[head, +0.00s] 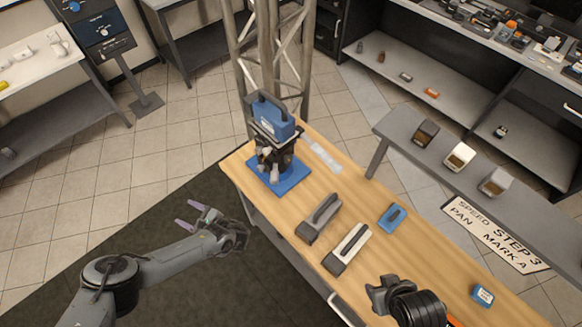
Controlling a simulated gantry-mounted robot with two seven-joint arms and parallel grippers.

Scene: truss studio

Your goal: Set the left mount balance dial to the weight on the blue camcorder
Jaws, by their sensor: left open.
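The blue camcorder (275,122) with a dark top handle sits on a dark mount (272,150) at the table's far left corner. The mount stands on a blue base plate (290,184), and pale knob-like parts show on its near side. I cannot make out which part is the balance dial, its setting, or any weight marking on the camcorder. My left gripper (188,214) is open and empty, left of the table over the dark floor mat, with its fingers pointing left, away from the mount.
A truss column rises behind the mount. A sign (495,235) reads STEP 3.

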